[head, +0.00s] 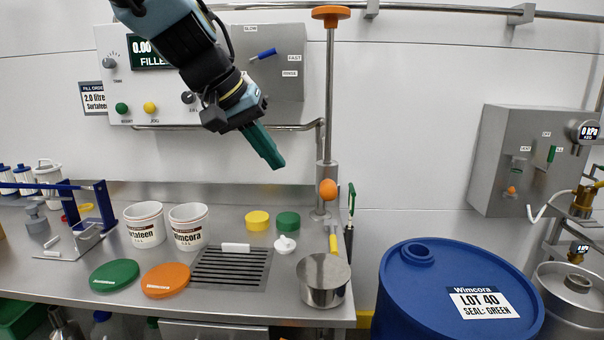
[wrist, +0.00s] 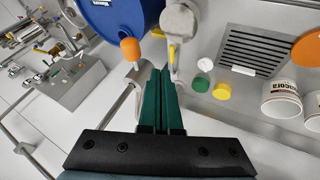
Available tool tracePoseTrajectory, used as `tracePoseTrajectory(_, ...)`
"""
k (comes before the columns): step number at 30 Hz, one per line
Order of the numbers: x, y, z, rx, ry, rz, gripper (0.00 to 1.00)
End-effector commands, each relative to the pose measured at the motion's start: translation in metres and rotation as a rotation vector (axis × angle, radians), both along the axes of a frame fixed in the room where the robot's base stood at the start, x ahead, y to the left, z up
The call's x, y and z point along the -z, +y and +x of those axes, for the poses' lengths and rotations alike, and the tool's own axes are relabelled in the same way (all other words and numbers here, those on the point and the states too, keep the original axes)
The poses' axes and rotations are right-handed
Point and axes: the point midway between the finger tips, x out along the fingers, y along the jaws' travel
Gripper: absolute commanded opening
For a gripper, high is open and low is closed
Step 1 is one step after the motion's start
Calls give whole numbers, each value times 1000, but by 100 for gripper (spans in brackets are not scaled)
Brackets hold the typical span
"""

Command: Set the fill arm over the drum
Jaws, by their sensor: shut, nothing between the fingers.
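The blue drum (head: 400,290) stands at the right of the bench, with a bung on top and a label reading LOT 40, SEAL: GREEN. Its edge shows at the top of the wrist view (wrist: 112,18). A steel post (head: 329,90) rises from the bench's back edge, with an orange ball (head: 327,189) low on its front. The ball also shows in the wrist view (wrist: 130,49). A thin pipe (head: 290,127) runs from the filler to the post. Which part is the fill arm is unclear. My gripper (head: 279,164), with green fingers, is shut and empty, above the bench left of the post.
A steel saucepan (head: 323,282) with a yellow handle sits at the bench's right end, beside the drum. A drain grate (head: 232,270), white tubs (head: 188,228) and coloured lids (head: 166,280) lie left of it. A valve panel (head: 520,160) is on the right wall.

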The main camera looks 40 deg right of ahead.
Motion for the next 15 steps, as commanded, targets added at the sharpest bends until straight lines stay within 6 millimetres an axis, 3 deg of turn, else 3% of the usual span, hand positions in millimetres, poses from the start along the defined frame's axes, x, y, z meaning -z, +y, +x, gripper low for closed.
tracePoseTrajectory(6,37,-25,0,0,5,4,0)
tracePoseTrajectory(15,42,-53,-21,0,0,1,0)
